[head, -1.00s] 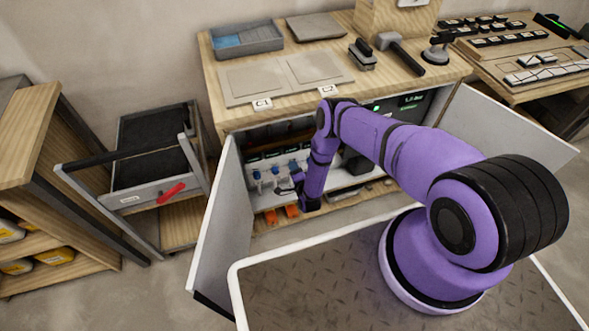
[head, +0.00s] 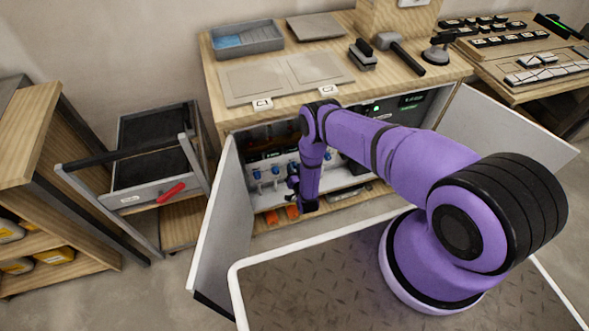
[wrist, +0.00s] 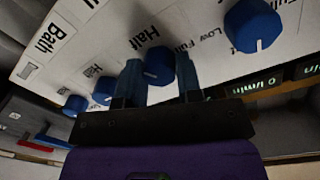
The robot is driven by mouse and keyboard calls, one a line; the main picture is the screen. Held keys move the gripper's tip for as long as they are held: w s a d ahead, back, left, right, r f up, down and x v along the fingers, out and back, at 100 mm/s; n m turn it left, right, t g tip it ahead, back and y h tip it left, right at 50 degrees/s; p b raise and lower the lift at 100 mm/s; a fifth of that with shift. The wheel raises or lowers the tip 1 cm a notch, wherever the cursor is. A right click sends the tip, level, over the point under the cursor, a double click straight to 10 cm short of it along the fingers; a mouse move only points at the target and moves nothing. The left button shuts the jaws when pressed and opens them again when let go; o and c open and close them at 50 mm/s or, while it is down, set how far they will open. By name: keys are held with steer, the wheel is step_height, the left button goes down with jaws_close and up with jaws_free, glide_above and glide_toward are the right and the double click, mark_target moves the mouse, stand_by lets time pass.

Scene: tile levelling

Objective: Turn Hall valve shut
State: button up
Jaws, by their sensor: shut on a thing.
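In the head view my gripper (head: 294,188) is inside the open cabinet, close to the row of blue knobs (head: 275,170). The arm hides part of that row.
Other blue knobs (wrist: 252,26) stand on both sides in the wrist view; the right one has a white mark and Low/Full lettering. Green displays (wrist: 264,84) read l/min. The cabinet's open left door (head: 220,225) stands beside my arm, with orange items (head: 272,217) on its floor.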

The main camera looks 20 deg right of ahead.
steer(key=shift+s+f+n+t, duration=0.1)
steer(key=shift+n+t, duration=0.1)
steer(key=shift+n, duration=7.15)
steer(key=shift+f+n+t, duration=0.1)
steer(key=shift+n+t, duration=0.1)
steer(key=shift+n, duration=7.15)
steer(key=o, duration=0.9)
steer(key=shift+o, duration=0.2)
